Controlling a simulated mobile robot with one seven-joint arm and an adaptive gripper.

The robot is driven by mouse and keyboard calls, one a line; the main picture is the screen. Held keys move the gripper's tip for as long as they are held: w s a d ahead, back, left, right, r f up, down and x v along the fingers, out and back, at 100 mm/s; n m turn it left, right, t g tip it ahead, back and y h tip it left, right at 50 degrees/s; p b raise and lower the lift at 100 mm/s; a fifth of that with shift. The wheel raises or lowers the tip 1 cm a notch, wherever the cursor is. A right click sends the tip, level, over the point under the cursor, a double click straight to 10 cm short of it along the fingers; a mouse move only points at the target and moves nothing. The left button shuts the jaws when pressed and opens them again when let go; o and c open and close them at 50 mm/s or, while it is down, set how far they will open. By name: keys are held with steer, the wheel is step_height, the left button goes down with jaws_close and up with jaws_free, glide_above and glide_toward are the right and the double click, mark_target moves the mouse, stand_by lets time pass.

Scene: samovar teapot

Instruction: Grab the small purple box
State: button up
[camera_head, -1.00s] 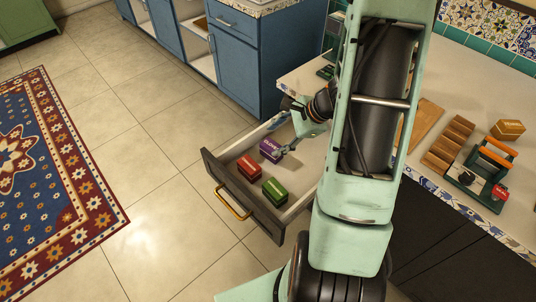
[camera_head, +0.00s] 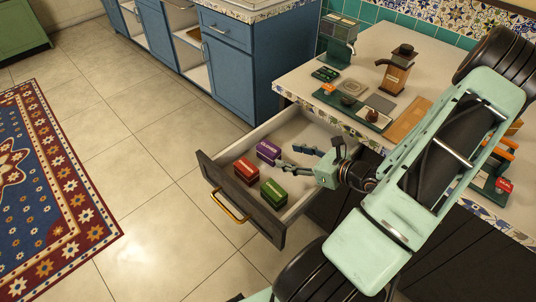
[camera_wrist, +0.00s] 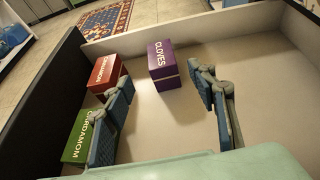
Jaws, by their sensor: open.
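The small purple box (camera_head: 268,152), labelled CLOVES, stands in the open drawer (camera_head: 232,201). In the wrist view the purple box (camera_wrist: 163,66) is ahead of the fingertips, between their lines and apart from both. My gripper (camera_head: 290,158) is open and empty, low in the drawer to the right of the purple box. In the wrist view both fingers of my gripper (camera_wrist: 166,83) show, spread wide. The left finger partly covers a red box (camera_wrist: 105,75) and a green box labelled CARDAMOM (camera_wrist: 80,137).
The red box (camera_head: 247,171) and green box (camera_head: 273,193) stand near the purple one, towards the drawer front. The drawer walls surround them. The counter (camera_head: 300,82) above holds a grinder (camera_head: 397,72) and a wooden board (camera_head: 408,120).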

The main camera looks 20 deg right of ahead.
mark_target(269, 147)
steer(key=x, duration=0.4)
steer(key=shift+w+a+f, duration=0.15)
steer(key=shift+w, duration=0.15)
steer(key=x, duration=0.3)
steer(key=b+x, duration=0.1)
steer(key=x, duration=0.1)
steer(key=shift+w+r, duration=0.25)
steer(key=shift+w, duration=0.05)
steer(key=c, duration=1.2)
steer(key=shift+r, duration=0.15)
steer(key=shift+c, duration=0.2)
